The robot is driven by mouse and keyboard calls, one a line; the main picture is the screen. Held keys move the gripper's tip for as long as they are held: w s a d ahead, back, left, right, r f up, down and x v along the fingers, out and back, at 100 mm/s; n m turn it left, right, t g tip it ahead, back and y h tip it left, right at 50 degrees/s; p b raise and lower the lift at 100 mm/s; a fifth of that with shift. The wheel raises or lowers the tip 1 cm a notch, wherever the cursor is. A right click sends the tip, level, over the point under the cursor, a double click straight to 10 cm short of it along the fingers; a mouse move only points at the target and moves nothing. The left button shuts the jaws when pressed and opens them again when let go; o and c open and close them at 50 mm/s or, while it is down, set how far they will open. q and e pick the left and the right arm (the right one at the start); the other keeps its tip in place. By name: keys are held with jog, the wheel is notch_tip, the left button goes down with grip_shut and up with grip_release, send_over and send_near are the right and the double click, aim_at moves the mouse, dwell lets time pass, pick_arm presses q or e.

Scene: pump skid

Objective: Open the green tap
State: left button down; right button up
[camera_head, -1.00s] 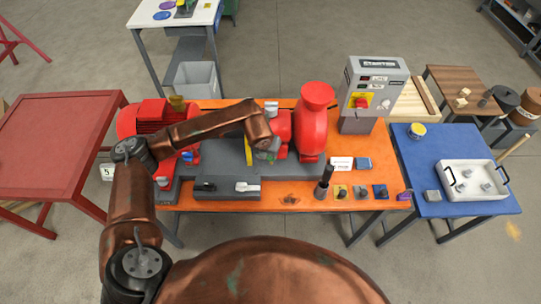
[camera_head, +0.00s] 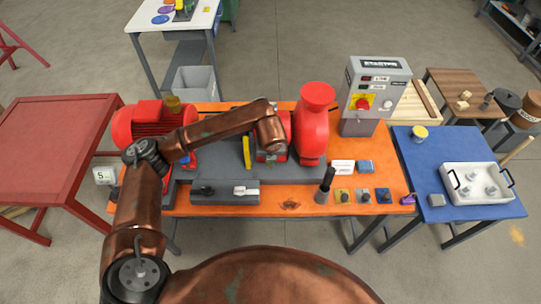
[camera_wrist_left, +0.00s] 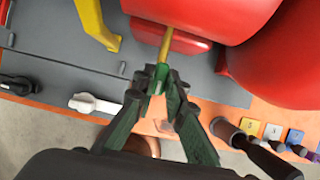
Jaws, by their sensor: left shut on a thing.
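The green tap (camera_wrist_left: 161,72) shows in the left wrist view as a small green handle at the end of a brass stem (camera_wrist_left: 166,44). The stem comes out from the red pump (camera_wrist_left: 205,15), which also stands on the bench in the head view (camera_head: 312,125). My left gripper (camera_wrist_left: 160,88) is shut on the green tap, with its dark green fingers on either side of the handle. The fingers partly cover the tap, so its exact turn is hard to tell. In the head view my left arm's wrist hides the tap. My right gripper is not in view.
A yellow bracket (camera_wrist_left: 95,22) stands left of the tap. A black lever and a white lever (camera_wrist_left: 95,104) lie on the grey block to the left. A dark-handled tool in a grey cup (camera_head: 324,190) and small coloured blocks sit at the bench's right front.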

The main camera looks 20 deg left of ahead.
pick_arm(q)
jog(key=c, duration=2)
grip_release()
jog(key=shift+o, duration=0.2)
jog(key=shift+r, duration=0.1)
jog(key=v, duration=1.1)
jog(key=shift+s+r, duration=0.25)
jog(key=shift+r, duration=0.1)
jog(key=shift+d, duration=0.1)
